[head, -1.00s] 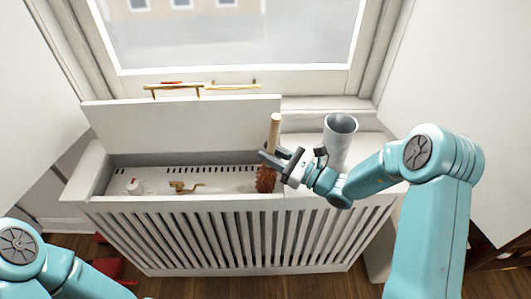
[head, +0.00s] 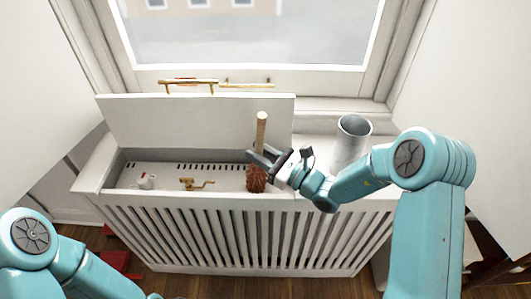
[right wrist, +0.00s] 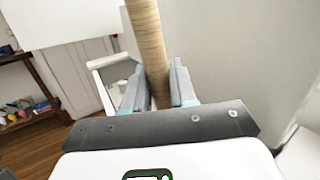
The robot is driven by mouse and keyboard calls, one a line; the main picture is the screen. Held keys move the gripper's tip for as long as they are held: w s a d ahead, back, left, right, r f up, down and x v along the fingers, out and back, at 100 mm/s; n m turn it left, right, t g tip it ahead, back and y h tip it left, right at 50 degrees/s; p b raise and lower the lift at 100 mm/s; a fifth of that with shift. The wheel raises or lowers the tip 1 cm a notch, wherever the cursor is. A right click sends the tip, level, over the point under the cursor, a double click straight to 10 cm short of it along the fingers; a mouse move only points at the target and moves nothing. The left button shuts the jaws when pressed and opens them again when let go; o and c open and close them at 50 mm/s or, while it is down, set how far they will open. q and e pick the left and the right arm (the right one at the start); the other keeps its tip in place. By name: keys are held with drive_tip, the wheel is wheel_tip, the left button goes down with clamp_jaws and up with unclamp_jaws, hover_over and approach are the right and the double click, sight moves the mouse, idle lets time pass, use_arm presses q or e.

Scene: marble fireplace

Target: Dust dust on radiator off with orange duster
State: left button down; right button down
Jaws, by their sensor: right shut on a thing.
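The orange duster has a pale wooden handle (head: 261,130) and a brownish-orange bristled head (head: 256,180). My right gripper (head: 262,158) is shut on the handle and holds the duster nearly upright, head down, at the right end of the open radiator compartment. The handle also shows between the fingers in the right wrist view (right wrist: 150,50). The radiator (head: 230,235) is a white slatted cover with its lid (head: 200,122) raised. Inside is a pale surface with a row of dark slots (head: 208,167). I cannot make out dust on it. My left gripper is out of view.
A brass valve (head: 197,184) and a small white and red knob (head: 146,180) sit inside the compartment, left of the duster. A grey metal cylinder (head: 352,140) stands on the ledge to the right. Brass handles (head: 190,82) show behind the raised lid.

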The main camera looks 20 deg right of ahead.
drive_tip(key=shift+w+a, duration=0.2)
drive_tip(key=shift+a, duration=0.55)
drive_tip(key=shift+w+a, duration=0.2)
drive_tip(key=shift+a, duration=0.5)
drive_tip(key=s+d+b, duration=0.1)
drive_tip(key=s+d, duration=0.1)
drive_tip(key=d, duration=0.6)
drive_tip(key=shift+s+d, duration=0.25)
drive_tip(key=shift+d, duration=0.1)
idle(0.6)
wheel_tip(320, 180, up, 17)
drive_tip(key=p, duration=1.1)
drive_tip(key=shift+p, duration=0.35)
drive_tip(key=shift+s, duration=0.1)
idle(0.5)
